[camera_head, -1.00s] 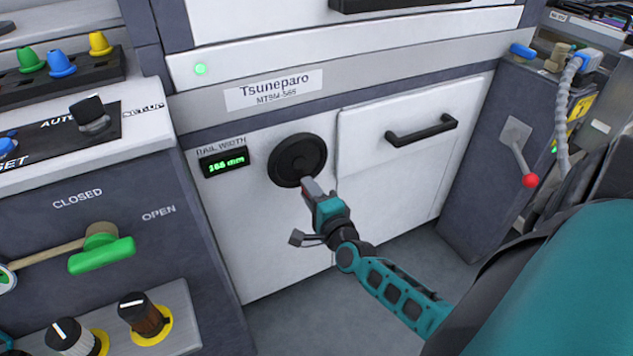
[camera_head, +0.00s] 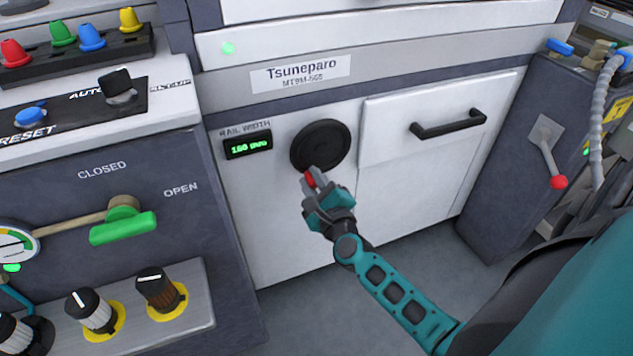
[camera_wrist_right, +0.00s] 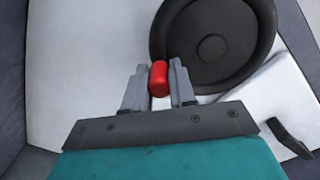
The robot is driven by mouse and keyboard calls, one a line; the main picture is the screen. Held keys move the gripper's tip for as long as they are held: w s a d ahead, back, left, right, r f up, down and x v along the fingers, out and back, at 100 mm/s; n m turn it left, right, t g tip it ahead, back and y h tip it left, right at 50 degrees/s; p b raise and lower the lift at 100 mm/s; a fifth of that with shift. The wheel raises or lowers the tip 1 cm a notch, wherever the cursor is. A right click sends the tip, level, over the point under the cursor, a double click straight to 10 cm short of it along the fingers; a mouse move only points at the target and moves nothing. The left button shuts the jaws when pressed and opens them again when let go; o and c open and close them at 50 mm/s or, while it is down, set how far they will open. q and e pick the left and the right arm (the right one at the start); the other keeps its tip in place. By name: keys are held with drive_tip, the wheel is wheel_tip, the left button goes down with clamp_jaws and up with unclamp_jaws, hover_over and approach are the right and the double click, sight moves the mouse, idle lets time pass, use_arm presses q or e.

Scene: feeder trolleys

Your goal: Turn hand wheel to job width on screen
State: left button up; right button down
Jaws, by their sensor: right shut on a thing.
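The black hand wheel (camera_head: 320,146) is on the white front panel of the machine. Its red knob (camera_head: 310,180) is at the wheel's lower left rim. My right gripper (camera_head: 312,180) is shut on this knob. The right wrist view shows the red knob (camera_wrist_right: 159,79) between the two grey fingers (camera_wrist_right: 159,85), with the wheel (camera_wrist_right: 213,42) behind and to the right. The green-lit rail width screen (camera_head: 248,145) is left of the wheel; its digits are small and look like 160 or 150 mm. My left gripper is out of view.
A black drawer handle (camera_head: 448,124) is right of the wheel. At the left is a console with a green lever (camera_head: 123,228) and several dials. A red-tipped lever (camera_head: 558,181) is at the right. The floor below the panel is clear.

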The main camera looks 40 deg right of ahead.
drive_tip(key=shift+a, duration=0.1)
idle(0.3)
drive_tip(key=c, duration=0.9)
unclamp_jaws()
drive_tip(key=p+v, duration=0.1)
drive_tip(key=v, duration=1.2)
drive_tip(key=shift+r, duration=0.15)
